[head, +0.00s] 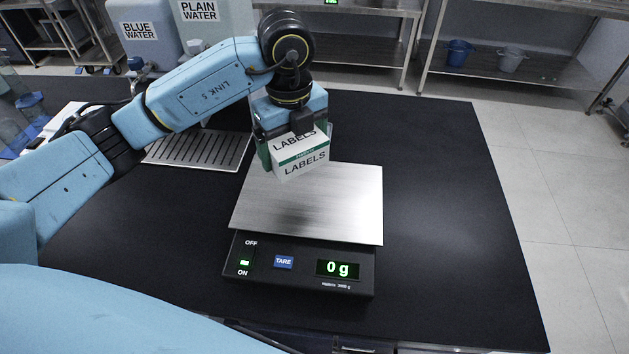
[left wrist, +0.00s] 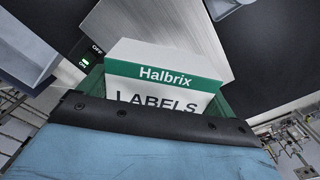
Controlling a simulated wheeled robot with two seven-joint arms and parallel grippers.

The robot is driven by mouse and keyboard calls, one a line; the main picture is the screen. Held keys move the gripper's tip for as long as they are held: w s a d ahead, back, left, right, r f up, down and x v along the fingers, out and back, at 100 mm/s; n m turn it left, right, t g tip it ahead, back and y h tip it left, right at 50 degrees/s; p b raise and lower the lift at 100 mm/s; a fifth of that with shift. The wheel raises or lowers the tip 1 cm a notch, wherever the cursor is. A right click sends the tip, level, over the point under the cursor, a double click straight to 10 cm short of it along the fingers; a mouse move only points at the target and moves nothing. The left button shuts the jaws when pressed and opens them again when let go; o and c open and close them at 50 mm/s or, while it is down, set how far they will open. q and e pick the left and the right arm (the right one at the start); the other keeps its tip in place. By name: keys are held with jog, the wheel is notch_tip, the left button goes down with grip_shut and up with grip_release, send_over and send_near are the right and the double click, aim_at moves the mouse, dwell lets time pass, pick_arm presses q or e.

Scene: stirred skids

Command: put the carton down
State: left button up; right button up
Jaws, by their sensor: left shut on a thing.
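The carton (head: 303,160) is a white box with a green band and the word LABELS. My left gripper (head: 292,140) is shut on it and holds it over the back part of the scale's steel plate (head: 310,213). The scale's display (head: 338,269) reads 0 g and its green ON light is lit. The carton also shows in the left wrist view (left wrist: 165,62), with the name Halbrix on its green band and the green fingers at its sides. My right gripper is in neither view.
The scale stands on a black bench (head: 440,200) with free room to its right. A slotted metal drain tray (head: 200,148) lies to the left behind it. Water containers (head: 145,30) stand at the back left.

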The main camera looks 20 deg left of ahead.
aim_at(296, 191)
pick_arm(q)
jog(key=shift+a+n, duration=0.1)
jog(key=shift+n, duration=0.2)
notch_tip(296, 191, down, 10)
jog(key=shift+r, duration=0.1)
dwell(0.3)
jog(key=o, duration=0.8)
notch_tip(296, 191, up, 12)
jog(key=shift+r, duration=0.1)
dwell(0.3)
